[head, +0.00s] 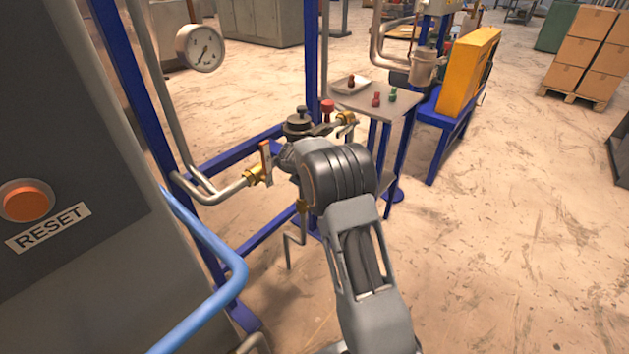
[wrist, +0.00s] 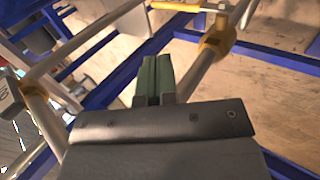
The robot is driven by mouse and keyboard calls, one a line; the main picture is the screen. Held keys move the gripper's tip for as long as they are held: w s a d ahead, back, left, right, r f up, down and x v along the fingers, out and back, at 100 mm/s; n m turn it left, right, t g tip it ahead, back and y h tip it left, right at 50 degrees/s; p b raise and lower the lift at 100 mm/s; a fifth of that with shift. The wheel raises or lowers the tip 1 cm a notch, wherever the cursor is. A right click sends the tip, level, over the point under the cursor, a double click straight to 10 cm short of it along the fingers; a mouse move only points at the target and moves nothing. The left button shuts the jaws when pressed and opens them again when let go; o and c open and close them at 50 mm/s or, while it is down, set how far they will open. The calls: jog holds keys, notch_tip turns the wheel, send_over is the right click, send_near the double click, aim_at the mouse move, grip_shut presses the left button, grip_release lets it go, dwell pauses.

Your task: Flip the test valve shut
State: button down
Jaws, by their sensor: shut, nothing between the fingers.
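A brass valve (head: 257,175) with an upright, reddish-brown lever (head: 266,156) sits on the grey pipe left of my wrist in the head view. A second brass fitting (head: 346,118) is behind my wrist, and a third (head: 303,205) is below it on a thin bent pipe. I cannot tell by label which one is the test valve. In the wrist view my gripper (wrist: 156,75) has its two green fingers together and empty, in front of a pipe with a brass fitting (wrist: 216,38) to the right. The head view mostly hides the fingers behind my wrist.
A pressure gauge (head: 200,47) stands upper left on a pipe. Blue frame posts (head: 310,50) rise close behind my wrist. A cabinet with an orange RESET button (head: 27,201) is at left. A small table (head: 372,98) stands beyond.

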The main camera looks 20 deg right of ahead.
jog(key=s+a+f+m+g+y, duration=0.1)
jog(key=s+a+f+g, duration=0.15)
jog(key=s, duration=0.25)
jog(key=s+a+r+m+t+y+p, duration=0.1)
jog(key=s+a+r+y+p, duration=0.1)
jog(key=s+r+p, duration=0.3)
jog(key=s+a+r+m+y+p, duration=0.1)
jog(key=s+a+r+p, duration=0.3)
jog(key=s+r, duration=0.9)
jog(key=s+a+r+m+t+y+p, duration=0.1)
jog(key=s+a+r+m+y+p, duration=0.1)
jog(key=s+r+p, duration=0.5)
notch_tip(320, 180, up, 5)
jog(key=shift+s+a+r+t+y, duration=0.1)
jog(key=shift+s+a+t+y, duration=0.25)
jog(key=shift+s+a, duration=0.7)
